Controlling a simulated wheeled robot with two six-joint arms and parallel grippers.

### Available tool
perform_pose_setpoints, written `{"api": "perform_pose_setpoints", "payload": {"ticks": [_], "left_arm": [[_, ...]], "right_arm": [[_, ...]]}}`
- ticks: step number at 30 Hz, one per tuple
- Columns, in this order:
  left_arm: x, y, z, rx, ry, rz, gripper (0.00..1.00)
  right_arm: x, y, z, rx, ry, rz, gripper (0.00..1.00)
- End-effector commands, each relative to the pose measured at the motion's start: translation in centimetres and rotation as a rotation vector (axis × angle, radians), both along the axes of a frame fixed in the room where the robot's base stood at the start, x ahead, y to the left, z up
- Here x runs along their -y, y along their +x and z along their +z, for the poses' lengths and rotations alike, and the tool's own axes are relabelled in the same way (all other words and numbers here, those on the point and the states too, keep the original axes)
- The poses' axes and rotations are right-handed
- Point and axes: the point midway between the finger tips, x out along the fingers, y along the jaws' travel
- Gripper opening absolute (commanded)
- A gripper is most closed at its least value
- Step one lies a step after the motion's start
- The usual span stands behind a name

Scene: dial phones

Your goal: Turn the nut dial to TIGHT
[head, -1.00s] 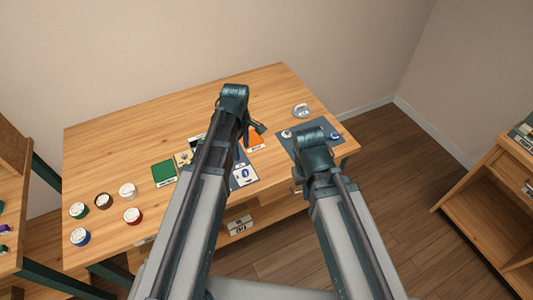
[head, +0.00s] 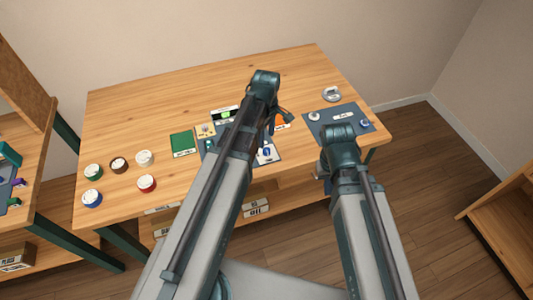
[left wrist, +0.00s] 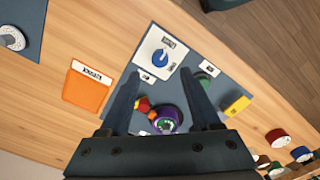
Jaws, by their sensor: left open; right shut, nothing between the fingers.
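A white plate with a blue dial (left wrist: 160,58) sits on a dark blue mat (left wrist: 205,62) in the left wrist view. It also shows in the head view (head: 266,153), partly behind my left arm. Its lettering is too small to read, so I cannot tell whether it is the nut dial. My left gripper (left wrist: 160,84) is open and empty above this mat, its fingers pointing toward the plate. A purple round part (left wrist: 166,120) shows between the fingers. In the head view my left gripper (head: 279,117) is mostly behind its arm.
A second dark mat (head: 343,127) with small knobs and a label lies at the table's right end. A silver disc (head: 331,94) lies behind it. An orange card (left wrist: 86,87) and a green card (head: 182,143) flank the middle mat. Several round jars stand left. The table's back is clear.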

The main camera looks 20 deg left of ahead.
Motion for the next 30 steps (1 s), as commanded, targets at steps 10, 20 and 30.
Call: {"api": "perform_pose_setpoints", "payload": {"ticks": [10, 20, 30], "left_arm": [[0.0, 0.0, -5.5, 0.000, 0.000, 0.000, 0.64], [0.0, 0.0, -6.7, 0.000, 0.000, 0.000, 0.64], [0.0, 0.0, -6.7, 0.000, 0.000, 0.000, 0.33]], "right_arm": [[0.0, 0.0, -5.5, 0.000, 0.000, 0.000, 0.00], [0.0, 0.0, -6.7, 0.000, 0.000, 0.000, 0.00], [0.0, 0.0, -6.6, 0.000, 0.000, 0.000, 0.00]]}}
